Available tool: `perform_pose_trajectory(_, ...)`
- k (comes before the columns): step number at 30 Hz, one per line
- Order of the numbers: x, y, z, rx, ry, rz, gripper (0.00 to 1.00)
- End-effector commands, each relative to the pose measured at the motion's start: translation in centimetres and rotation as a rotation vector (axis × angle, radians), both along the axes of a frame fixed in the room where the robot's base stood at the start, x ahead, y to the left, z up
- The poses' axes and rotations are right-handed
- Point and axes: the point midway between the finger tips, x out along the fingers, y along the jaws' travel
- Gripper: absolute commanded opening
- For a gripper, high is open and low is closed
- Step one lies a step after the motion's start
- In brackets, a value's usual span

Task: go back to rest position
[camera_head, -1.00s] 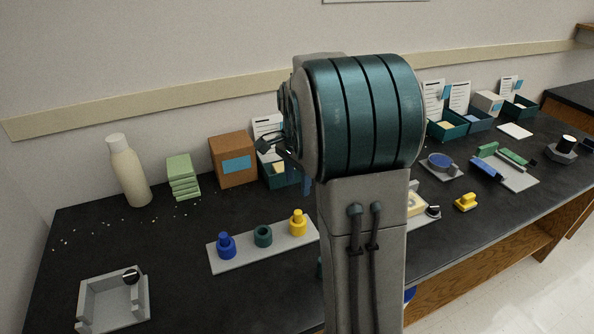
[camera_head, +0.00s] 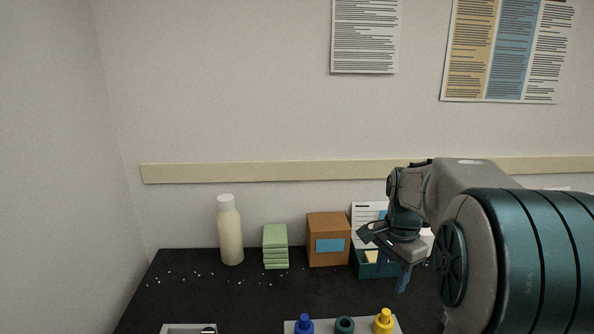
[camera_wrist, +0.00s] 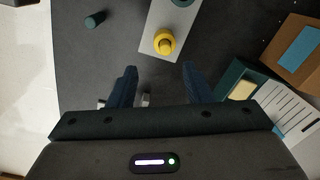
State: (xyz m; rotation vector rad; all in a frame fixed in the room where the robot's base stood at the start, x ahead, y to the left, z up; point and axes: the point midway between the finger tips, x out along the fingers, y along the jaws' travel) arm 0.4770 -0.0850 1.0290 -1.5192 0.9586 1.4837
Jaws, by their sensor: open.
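My gripper (camera_head: 394,276) hangs at the end of my arm on the right of the head view, in front of a teal bin by the wall. In the wrist view my gripper (camera_wrist: 160,82) has its two blue fingers spread apart, with nothing held between them. Below and beyond the fingertips is a yellow stepped piece (camera_wrist: 165,42) on a grey plate (camera_wrist: 158,21). In the head view the yellow piece (camera_head: 383,321), a dark green ring (camera_head: 344,325) and a blue piece (camera_head: 304,325) stand on that plate.
A cream bottle (camera_head: 230,236), green stacked blocks (camera_head: 275,247), a brown box (camera_head: 328,228) and the teal bin (camera_head: 370,270) line the wall. A grey tray (camera_head: 180,329) shows at the bottom. A dark green cylinder (camera_wrist: 94,19) stands on the bench. The bench's middle left is mostly clear.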

Motion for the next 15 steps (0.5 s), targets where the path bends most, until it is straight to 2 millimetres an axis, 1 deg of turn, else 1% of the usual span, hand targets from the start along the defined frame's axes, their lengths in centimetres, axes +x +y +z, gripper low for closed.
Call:
perform_pose_trajectory(1,-1.4,0.9,0.6,0.001,-0.019,0.072,0.45)
perform_pose_trajectory(3,-3.4,2.1,1.1,-0.002,-0.045,0.198,0.45)
perform_pose_trajectory(7,-7.2,4.2,1.4,-0.021,-0.094,0.438,0.45)
perform_pose_trajectory(12,-12.3,6.5,1.0,-0.07,-0.15,0.746,0.45)
perform_pose_trajectory(15,-14.7,7.4,0.4,-0.107,-0.174,0.902,0.45)
